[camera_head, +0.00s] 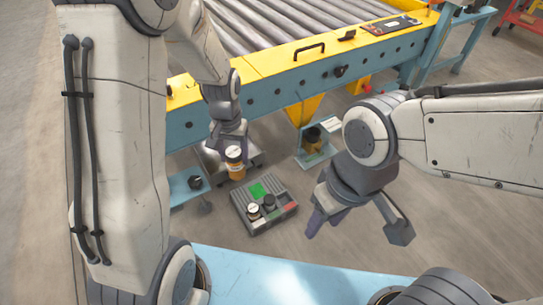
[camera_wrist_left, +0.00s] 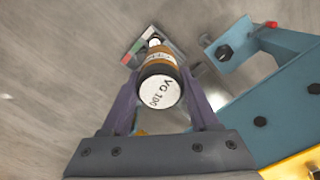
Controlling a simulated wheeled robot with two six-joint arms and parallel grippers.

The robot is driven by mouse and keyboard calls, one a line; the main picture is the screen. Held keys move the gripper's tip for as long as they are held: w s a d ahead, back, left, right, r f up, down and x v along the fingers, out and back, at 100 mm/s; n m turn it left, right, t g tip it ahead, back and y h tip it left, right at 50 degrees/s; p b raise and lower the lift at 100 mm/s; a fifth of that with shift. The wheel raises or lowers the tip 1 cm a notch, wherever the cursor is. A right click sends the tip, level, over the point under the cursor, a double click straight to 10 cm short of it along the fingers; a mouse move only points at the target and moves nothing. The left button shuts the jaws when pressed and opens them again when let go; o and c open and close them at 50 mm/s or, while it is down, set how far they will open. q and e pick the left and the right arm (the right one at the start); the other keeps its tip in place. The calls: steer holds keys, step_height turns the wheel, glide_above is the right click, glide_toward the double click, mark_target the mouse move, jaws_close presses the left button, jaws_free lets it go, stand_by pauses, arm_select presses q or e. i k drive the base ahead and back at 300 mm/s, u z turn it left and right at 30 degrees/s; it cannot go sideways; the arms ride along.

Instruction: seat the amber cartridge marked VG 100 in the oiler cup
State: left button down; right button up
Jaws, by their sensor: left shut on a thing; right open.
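The amber cartridge (camera_head: 236,168) has a white top and hangs upright beneath my left gripper (camera_head: 234,150). In the left wrist view the cartridge (camera_wrist_left: 160,88) shows VG 100 on its white end, between the two fingers of my left gripper (camera_wrist_left: 162,115), which is shut on it. My right gripper (camera_head: 357,229) is open and empty, right of the tray.
The grey tray (camera_head: 283,218) has a green panel and holds a white-topped and a dark-topped container. A blue bracket (camera_head: 183,190) with a dark knob is left of the cartridge. The blue and yellow conveyor frame (camera_head: 290,84) runs behind. Bare floor lies at right.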

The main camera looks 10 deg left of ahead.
mark_target(320, 142)
steer(key=z, duration=1.2)
steer(key=i, duration=1.75)
steer(key=u, duration=0.9)
